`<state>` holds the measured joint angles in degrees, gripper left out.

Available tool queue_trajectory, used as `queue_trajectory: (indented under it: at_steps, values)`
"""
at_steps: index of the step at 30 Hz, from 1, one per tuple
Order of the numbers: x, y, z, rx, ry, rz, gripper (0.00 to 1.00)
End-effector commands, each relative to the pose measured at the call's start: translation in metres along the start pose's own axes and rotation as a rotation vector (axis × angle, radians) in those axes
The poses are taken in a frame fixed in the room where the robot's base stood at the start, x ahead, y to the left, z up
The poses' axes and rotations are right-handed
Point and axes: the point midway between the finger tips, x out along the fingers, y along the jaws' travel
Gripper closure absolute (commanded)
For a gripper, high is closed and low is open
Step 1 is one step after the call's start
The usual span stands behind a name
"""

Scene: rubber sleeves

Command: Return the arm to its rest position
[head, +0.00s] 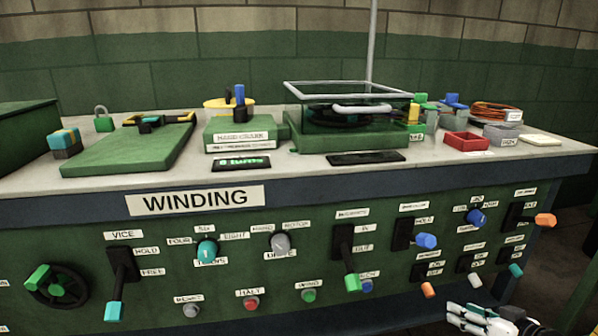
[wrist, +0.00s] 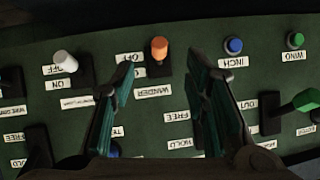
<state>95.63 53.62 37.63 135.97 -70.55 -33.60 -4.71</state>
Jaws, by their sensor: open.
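My gripper (head: 478,320) shows at the lower right edge of the head view, low in front of the control panel (head: 205,240). It is cut off by the bottom of the picture. In the wrist view my gripper (wrist: 160,62) has its two teal-lined fingers spread wide with nothing held between them. The panel fills that view upside down.
Also in the wrist view are a white toggle (wrist: 66,62), a blue INCH button (wrist: 233,46) and a green-handled lever (wrist: 305,101). Levers and knobs jut from the panel, including an orange-handled lever (head: 545,220). The bench top (head: 560,150) above holds a green machine (head: 350,138) and red tray (head: 466,142).

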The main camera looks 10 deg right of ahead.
Motion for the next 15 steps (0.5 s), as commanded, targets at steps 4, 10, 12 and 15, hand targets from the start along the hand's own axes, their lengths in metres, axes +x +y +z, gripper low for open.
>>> queue_trajectory:
  at_steps: [4, 10, 12, 15]
  values:
    - [0.003, -0.007, 0.009, -0.061, -0.187, 0.013, 0.58]
    - [-0.015, -0.012, 0.013, -0.156, -0.510, 0.101, 0.58]
    - [-0.026, -0.015, 0.007, -0.183, -0.603, 0.146, 0.58]
    - [-0.044, -0.021, -0.007, -0.215, -0.715, 0.216, 0.58]
